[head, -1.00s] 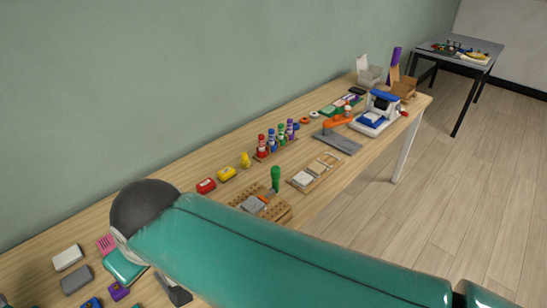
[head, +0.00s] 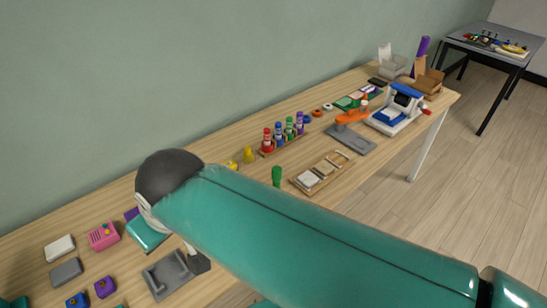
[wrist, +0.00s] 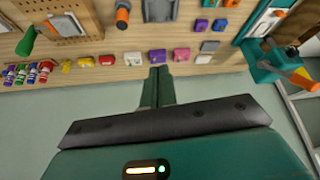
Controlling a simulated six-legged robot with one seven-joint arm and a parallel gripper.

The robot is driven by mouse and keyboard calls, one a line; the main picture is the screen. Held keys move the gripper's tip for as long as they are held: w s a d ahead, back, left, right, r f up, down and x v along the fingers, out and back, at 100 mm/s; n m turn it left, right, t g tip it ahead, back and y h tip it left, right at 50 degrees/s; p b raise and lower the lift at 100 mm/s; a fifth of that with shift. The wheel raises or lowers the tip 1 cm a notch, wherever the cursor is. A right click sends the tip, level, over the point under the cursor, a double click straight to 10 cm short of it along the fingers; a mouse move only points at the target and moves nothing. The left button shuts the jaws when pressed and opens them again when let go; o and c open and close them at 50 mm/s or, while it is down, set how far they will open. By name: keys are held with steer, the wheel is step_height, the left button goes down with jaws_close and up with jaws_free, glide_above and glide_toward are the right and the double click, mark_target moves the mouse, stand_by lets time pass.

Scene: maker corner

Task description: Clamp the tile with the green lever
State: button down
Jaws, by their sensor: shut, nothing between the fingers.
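The green lever (head: 277,175) stands upright just beyond my arm in the head view. It also shows as a green handle (wrist: 26,42) at the upper left of the wrist view. Beside it in the wrist view is the perforated wooden board (wrist: 93,28), with a pale grey tile (wrist: 68,25) on it.
A row of small coloured blocks (wrist: 157,56) lies along the table edge by my fingertips in the wrist view. A grey bracket (head: 168,279) lies nearer.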

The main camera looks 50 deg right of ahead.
steer(key=w+d+m+g, duration=0.1)
steer(key=w+d+g, duration=0.1)
steer(key=w+d, duration=0.65)
steer(key=w+d+m+g, duration=0.2)
steer(key=w+d, duration=0.3)
steer(key=d, duration=0.7)
steer(key=d+f+g, duration=0.1)
steer(key=d+f, duration=0.2)
steer(key=d, duration=0.4)
steer(key=d+f+m+g, duration=0.1)
steer(key=d+f, duration=0.2)
steer(key=d, duration=0.5)
steer(key=d+f+g+y, duration=0.1)
steer(key=d+f, duration=0.3)
steer(key=d, duration=0.4)
steer(key=shift+w+g, duration=0.25)
steer(key=shift+g, duration=0.35)
steer(key=shift+f, duration=0.15)
